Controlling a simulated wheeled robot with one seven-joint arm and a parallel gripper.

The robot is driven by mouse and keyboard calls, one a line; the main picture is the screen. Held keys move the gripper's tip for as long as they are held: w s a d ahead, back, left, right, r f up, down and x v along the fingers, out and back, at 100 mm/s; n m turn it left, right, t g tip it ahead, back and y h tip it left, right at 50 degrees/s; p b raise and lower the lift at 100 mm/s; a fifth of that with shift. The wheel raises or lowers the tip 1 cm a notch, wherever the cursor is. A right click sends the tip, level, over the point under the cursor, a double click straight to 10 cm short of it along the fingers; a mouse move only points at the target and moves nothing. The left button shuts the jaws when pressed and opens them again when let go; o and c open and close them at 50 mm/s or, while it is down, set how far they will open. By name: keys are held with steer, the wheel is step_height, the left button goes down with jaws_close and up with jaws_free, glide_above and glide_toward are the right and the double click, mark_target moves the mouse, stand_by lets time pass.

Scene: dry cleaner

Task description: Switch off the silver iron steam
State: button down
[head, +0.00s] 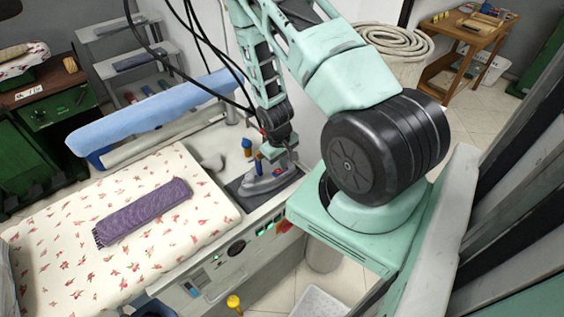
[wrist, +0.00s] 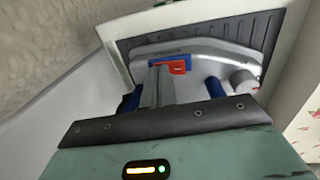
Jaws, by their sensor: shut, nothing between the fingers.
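The silver iron (head: 265,184) rests on a dark ribbed pad (head: 288,184) at the right end of the ironing station; in the wrist view it shows as a pale body (wrist: 215,48) on the pad. A blue piece with a red part (wrist: 179,67) sits on top of the iron, just beyond my fingertips. My gripper (wrist: 160,72) is shut and empty, right over the iron; whether it touches the blue and red piece I cannot tell. Blue posts (wrist: 216,88) stand either side of the fingers. The gripper also shows from above in the head view (head: 275,157), hiding part of the iron.
A floral padded board (head: 60,235) with a folded purple cloth (head: 145,212) lies left of the iron. A blue sleeve board (head: 150,115) stands behind. A control panel with a black knob (head: 236,248) and green lights faces the front. A yellow knob (head: 234,302) is below.

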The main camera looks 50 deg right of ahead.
mark_target(277, 171)
steer(key=shift+a+f, duration=0.1)
steer(key=shift+f, duration=0.05)
steer(key=shift+w+a, duration=0.2)
steer(key=shift+a, duration=0.5)
steer(key=shift+r, duration=0.2)
steer(key=r+p, duration=0.1)
steer(key=r, duration=0.1)
steer(key=r+p, duration=0.2)
steer(key=shift+w+a+r, duration=0.2)
steer(key=shift+r, duration=0.05)
steer(key=shift+s+a+r+b, duration=0.15)
steer(key=shift+r+b, duration=0.1)
steer(key=shift+b, duration=0.2)
step_height(277, 171, up, 9)
steer(key=b, duration=0.2)
steer(key=shift+a+b, duration=0.3)
steer(key=shift+a, duration=0.15)
steer(key=shift+f, duration=0.1)
